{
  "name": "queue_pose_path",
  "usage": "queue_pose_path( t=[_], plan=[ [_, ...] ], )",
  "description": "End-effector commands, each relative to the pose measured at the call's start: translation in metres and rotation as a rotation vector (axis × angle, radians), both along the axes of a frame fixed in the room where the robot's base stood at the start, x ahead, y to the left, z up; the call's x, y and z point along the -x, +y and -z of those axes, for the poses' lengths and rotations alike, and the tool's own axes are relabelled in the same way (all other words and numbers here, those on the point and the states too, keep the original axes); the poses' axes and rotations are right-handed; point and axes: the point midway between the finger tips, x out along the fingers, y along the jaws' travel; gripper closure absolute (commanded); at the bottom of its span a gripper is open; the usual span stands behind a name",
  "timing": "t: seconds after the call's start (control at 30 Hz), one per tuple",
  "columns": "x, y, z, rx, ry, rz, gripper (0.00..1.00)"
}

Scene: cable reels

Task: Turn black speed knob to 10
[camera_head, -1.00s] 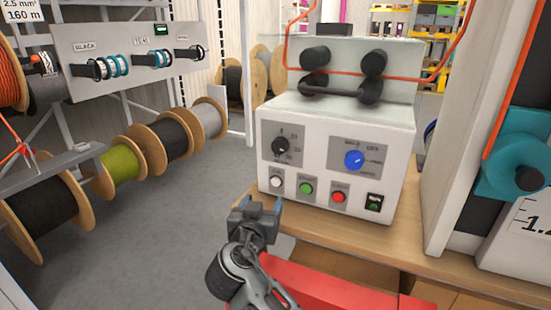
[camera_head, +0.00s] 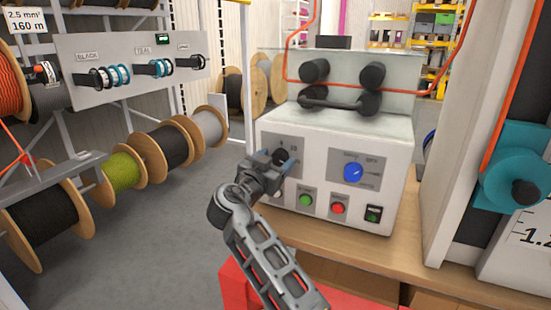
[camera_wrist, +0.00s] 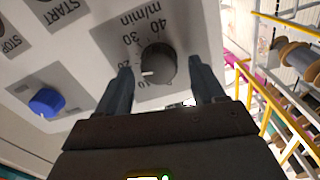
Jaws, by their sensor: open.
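The black speed knob (camera_wrist: 158,65) is on the white machine's front panel, beside a printed m/min scale. In the wrist view the scale appears upside down, and the knob's white mark points toward the lower left, between the 20 and 10 labels as far as I can tell. In the head view the knob (camera_head: 281,156) is partly hidden by my gripper. My gripper (camera_wrist: 160,85) is open, with one finger on each side of the knob and visible gaps between. Whether the fingertips touch the panel cannot be told.
A blue knob (camera_head: 353,172) sits right of the black one. The machine (camera_head: 340,135) stands on a wooden bench (camera_head: 400,245). Cable reels (camera_head: 165,143) line the left.

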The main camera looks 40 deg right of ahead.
Motion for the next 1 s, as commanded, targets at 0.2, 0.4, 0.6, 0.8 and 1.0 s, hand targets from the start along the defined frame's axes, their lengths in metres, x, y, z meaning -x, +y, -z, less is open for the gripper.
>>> queue_pose_path(
  t=[0.2,0.4,0.6,0.8,1.0],
  plan=[
    [-0.0016,-0.0043,0.0006,-0.001,0.001,0.000,0.32],
    [-0.0014,-0.0041,0.0007,-0.001,0.001,0.000,0.39],
    [-0.0014,-0.0040,0.0007,0.000,0.001,-0.001,0.59],
    [-0.0013,-0.0039,0.0007,0.000,0.001,-0.001,0.78],
    [-0.0013,-0.0038,0.0008,0.000,0.003,-0.001,0.88]
  ],
)
